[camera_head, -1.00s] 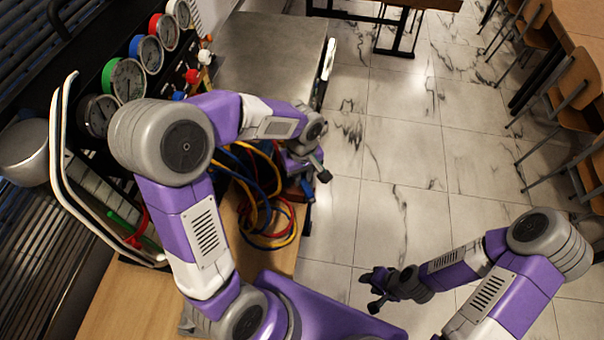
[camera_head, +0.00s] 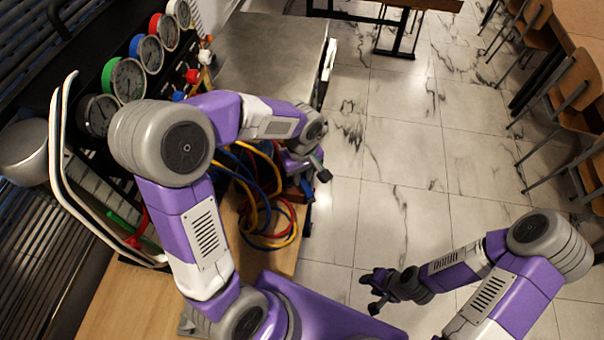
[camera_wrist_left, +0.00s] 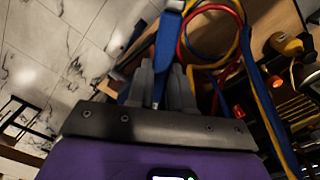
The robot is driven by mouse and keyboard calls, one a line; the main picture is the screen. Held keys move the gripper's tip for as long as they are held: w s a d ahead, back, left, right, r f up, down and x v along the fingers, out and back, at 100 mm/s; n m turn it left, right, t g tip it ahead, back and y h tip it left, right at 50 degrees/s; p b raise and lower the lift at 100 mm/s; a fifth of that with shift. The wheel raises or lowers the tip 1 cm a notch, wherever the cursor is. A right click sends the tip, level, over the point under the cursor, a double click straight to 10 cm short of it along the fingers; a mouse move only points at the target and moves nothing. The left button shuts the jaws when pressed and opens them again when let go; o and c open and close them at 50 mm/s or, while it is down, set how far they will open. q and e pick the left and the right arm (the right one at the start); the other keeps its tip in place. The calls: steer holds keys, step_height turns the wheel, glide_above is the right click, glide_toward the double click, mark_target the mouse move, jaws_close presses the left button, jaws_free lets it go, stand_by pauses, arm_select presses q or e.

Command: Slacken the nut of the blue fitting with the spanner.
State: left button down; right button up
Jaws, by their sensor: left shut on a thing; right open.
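A small blue fitting (camera_head: 178,96) shows on the gauge rig, in a row with a red one and a white one; its nut is too small to make out. My left gripper (camera_head: 314,176) is over the right edge of the bench, beside the coiled hoses and well apart from the blue fitting. In the left wrist view its fingers (camera_wrist_left: 162,80) are shut on a narrow blue thing (camera_wrist_left: 167,45). I cannot tell whether this is the spanner, as the fingers hide part of it. My right gripper (camera_head: 370,291) is open and empty above the floor.
Red, yellow and blue hoses (camera_head: 262,205) lie coiled on the wooden bench (camera_head: 130,300) under my left arm. Gauges with coloured rims (camera_head: 128,79) line the rig. A grey metal top (camera_head: 270,55) is clear beyond.

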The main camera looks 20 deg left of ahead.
arm_select(q)
steer(key=shift+w+a, duration=0.65)
steer(key=shift+a, duration=0.05)
stand_by(0.5)
steer(key=c, duration=1.7)
jaws_free()
steer(key=shift+c, duration=0.2)
jaws_close()
steer(key=shift+w+d+n, duration=0.45)
steer(key=shift+w+n, duration=0.15)
steer(key=shift+n, duration=0.05)
steer(key=shift+w+d+n, duration=0.4)
steer(key=shift+w+n, duration=0.2)
steer(key=shift+n, duration=0.05)
steer(key=shift+w+d+n, duration=0.35)
steer(key=shift+w+n, duration=0.35)
steer(key=shift+w+d+n+p, duration=0.2)
steer(key=shift+w+n+p, duration=0.05)
steer(key=shift+w+n, duration=0.5)
steer(key=shift+w+d+n+p, duration=0.15)
steer(key=shift+w+n+p, duration=0.1)
steer(key=shift+w+n, duration=0.45)
stand_by(0.6)
